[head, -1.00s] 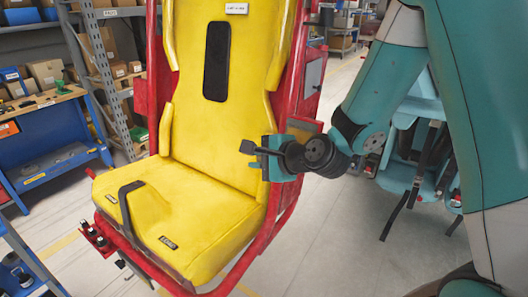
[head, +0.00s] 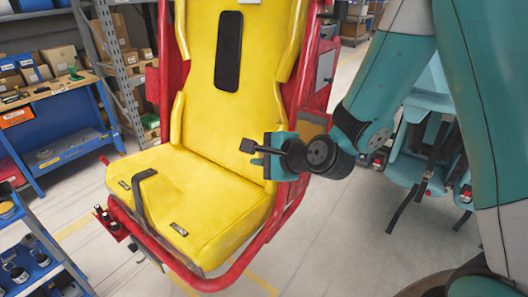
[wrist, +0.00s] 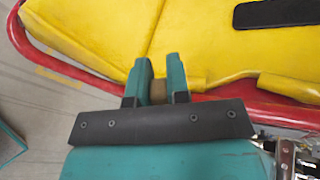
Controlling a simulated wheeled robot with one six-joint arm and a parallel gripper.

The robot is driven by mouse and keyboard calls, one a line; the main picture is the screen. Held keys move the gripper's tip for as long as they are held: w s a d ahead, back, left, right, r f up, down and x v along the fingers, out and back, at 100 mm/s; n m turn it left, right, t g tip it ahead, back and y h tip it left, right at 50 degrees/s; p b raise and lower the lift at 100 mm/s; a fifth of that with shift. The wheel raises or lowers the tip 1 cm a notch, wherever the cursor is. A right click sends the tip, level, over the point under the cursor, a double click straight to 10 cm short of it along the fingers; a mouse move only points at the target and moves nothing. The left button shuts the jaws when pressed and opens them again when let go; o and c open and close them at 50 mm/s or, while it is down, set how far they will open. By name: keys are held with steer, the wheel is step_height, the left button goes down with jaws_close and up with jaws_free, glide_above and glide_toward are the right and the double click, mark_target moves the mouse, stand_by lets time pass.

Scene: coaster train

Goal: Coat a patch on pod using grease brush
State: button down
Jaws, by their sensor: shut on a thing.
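The pod (head: 205,195) is a yellow padded seat in a red tubular frame, in the middle of the head view. Its yellow seat and red rail also fill the upper part of the wrist view (wrist: 190,40). My gripper (head: 270,150) is in front of the right side of the seat back. In the wrist view its two teal fingers (wrist: 158,85) are shut on a brown block-like piece, likely the handle of the grease brush (wrist: 158,92). The bristles cannot be made out. A dark flat piece sticks out left of the gripper in the head view.
A blue workbench (head: 60,125) with boxes stands at the left. A blue shelf cart (head: 35,255) with bottles is at the lower left. Another light-blue seat (head: 425,150) stands behind my arm at the right. Grey floor is clear below the pod.

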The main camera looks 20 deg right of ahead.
stand_by(0.4)
steer(key=x, duration=0.8)
steer(key=shift+w+d+f+b, duration=0.2)
steer(key=shift+w+d+b, duration=0.4)
steer(key=shift+w+d, duration=0.05)
steer(key=shift+w+d+f+b, duration=0.25)
steer(key=shift+w+d+b, duration=0.4)
steer(key=shift+w+d+f+b, duration=0.2)
steer(key=shift+w+d+b, duration=0.4)
steer(key=shift+w+d, duration=0.05)
steer(key=shift+w+d+f+b, duration=0.25)
steer(key=shift+w+d+b, duration=0.1)
steer(key=shift+w+d, duration=0.3)
steer(key=shift+s+d, duration=0.1)
steer(key=shift+s, duration=0.1)
